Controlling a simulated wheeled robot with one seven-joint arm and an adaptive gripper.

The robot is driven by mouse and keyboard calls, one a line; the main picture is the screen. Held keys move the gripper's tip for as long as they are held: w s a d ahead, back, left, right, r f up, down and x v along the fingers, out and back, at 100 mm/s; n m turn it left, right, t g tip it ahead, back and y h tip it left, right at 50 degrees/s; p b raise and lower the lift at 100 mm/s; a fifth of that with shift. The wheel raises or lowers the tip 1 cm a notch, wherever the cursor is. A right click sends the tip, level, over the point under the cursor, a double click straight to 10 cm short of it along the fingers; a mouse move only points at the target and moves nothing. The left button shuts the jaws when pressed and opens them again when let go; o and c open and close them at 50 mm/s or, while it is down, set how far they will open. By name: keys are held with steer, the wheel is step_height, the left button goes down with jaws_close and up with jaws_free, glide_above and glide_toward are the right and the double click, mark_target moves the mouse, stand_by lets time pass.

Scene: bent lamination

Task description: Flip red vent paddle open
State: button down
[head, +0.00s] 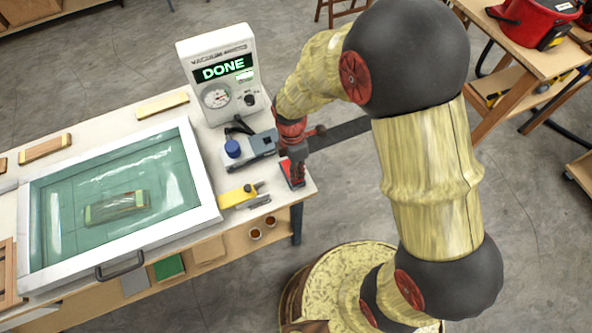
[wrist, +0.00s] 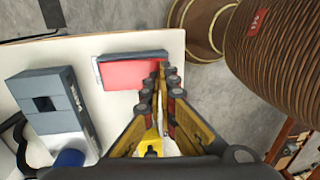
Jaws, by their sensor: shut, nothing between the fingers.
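The red vent paddle (wrist: 128,73) is a flat red plate with a grey edge near the white tabletop's edge in the wrist view. In the head view the paddle (head: 296,177) is a small red piece at the table's right corner, partly hidden by my gripper. My gripper (wrist: 162,68) is shut and empty, its fingertips at the right end of the paddle in the wrist view. In the head view my gripper (head: 297,152) points down at the paddle. I cannot tell whether the fingertips touch it.
A grey block with a blue knob (head: 233,148) stands beside the paddle, with a yellow-handled device (head: 238,196) nearby. Behind is a white gauge box (head: 218,72) reading DONE. A white-framed glass press (head: 205,185) fills the table's left.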

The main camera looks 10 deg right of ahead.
steer(key=shift+f, duration=0.1)
steer(key=shift+s+d+f+t+b, duration=0.1)
steer(key=shift+s+f+t+b, duration=0.15)
steer(key=shift+f+t+b, duration=0.35)
steer(key=shift+w+r, duration=0.1)
steer(key=shift+r, duration=0.05)
steer(key=shift+r+p, duration=0.7)
steer(key=shift+r, duration=0.15)
steer(key=shift+r+p, duration=0.45)
steer(key=shift+r, duration=0.05)
step_height(320, 180, up, 13)
steer(key=s+p, duration=0.2)
steer(key=p, duration=0.1)
steer(key=shift+d+p, duration=0.25)
steer(key=shift+p, duration=0.1)
